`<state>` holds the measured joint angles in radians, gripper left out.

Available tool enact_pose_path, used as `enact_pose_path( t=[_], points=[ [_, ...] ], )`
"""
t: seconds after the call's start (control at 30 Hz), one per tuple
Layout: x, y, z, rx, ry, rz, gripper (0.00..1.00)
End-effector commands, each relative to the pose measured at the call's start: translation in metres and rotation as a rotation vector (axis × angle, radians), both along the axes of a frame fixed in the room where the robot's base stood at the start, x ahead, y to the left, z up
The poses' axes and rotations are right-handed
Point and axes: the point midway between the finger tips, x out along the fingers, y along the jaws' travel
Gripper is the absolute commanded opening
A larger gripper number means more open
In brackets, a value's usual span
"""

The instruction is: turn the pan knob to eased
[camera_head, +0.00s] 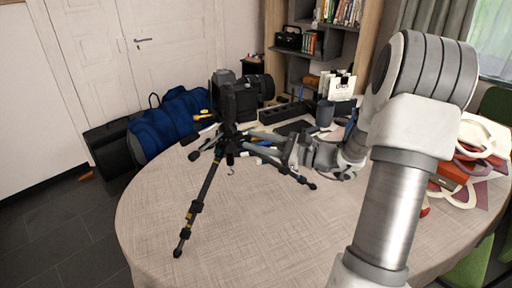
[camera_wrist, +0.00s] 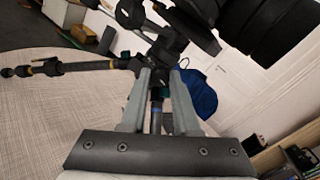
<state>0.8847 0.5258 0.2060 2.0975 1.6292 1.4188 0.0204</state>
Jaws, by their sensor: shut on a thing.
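A black tripod (camera_head: 205,190) stands on the round table with its legs spread and a camera (camera_head: 257,86) on top. The tripod head (camera_head: 238,108) sits under the camera. My gripper (camera_head: 246,134) reaches in from the right, just below the head. In the wrist view my gripper's two grey fingers (camera_wrist: 160,76) are closed in on a small dark part at the tripod's head. It is likely the pan knob, but the fingers hide most of it and its setting cannot be read. The camera (camera_wrist: 265,28) also shows close at upper right there.
The table (camera_head: 270,225) is clear at the front. A dark mug (camera_head: 325,112), a black tray (camera_head: 284,112) and small items lie behind the tripod. Papers and a red object (camera_head: 451,174) lie at right. A blue bag (camera_head: 172,122) stands beyond the table at left.

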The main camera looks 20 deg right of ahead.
Motion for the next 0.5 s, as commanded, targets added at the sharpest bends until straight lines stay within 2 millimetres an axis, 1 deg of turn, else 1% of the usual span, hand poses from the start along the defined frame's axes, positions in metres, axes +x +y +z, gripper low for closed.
enact_pose_path(
  t=[0.03,0.5],
  points=[
    [-0.0002,-0.0002,-0.0046,-0.036,-0.032,0.000,0.00],
    [-0.0003,0.0001,-0.0069,-0.368,-0.334,0.000,0.00]
  ],
)
